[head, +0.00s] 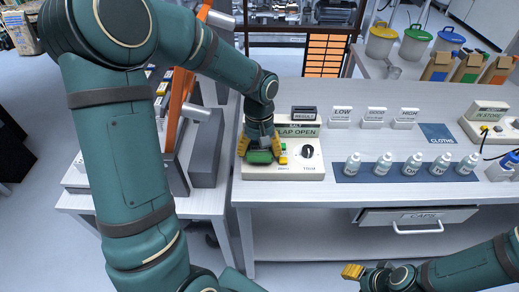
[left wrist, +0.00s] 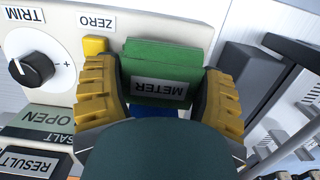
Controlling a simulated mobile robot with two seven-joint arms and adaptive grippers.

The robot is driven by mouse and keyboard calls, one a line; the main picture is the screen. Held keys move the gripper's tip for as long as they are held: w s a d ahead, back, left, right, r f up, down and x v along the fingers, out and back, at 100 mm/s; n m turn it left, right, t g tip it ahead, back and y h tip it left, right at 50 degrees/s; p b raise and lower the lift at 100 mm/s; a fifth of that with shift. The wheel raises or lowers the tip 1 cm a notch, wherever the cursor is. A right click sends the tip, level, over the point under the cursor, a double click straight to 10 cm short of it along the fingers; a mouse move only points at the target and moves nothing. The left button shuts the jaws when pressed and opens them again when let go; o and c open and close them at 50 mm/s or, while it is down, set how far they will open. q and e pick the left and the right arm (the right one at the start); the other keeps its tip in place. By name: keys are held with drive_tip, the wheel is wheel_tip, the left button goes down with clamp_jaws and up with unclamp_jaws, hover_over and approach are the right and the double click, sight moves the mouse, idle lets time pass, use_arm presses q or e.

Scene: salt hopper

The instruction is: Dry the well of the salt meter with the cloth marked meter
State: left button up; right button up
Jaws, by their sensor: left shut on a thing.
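The salt meter (head: 309,160) is a cream box at the left end of the white table, with a TRIM knob, a yellow ZERO button and a sign reading FLAP OPEN. My left gripper (head: 261,148) is over the left part of the meter, pointing down. It is shut on the green cloth marked METER (left wrist: 160,62), which also shows in the head view (head: 260,157). The cloth is at the meter's top face, beside the ZERO button (left wrist: 95,45). The well is hidden under cloth and gripper. My right gripper (head: 353,271) is at the bottom, away from the table top.
Several white bottles (head: 383,166) stand on a blue mat right of the meter. LOW, GOOD and HIGH signs stand behind them. The blue CLOTHS mat (head: 438,133) looks bare. A CAPS drawer (head: 419,217) is under the table top. A grey block (head: 207,150) stands left of the meter.

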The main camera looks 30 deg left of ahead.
use_arm(q)
drive_tip(key=shift+f+b, duration=0.35)
drive_tip(key=shift+f, duration=0.25)
idle(1.6)
wheel_tip(320, 180, up, 7)
drive_tip(key=p, duration=0.5)
drive_tip(key=shift+r, duration=0.1)
idle(0.5)
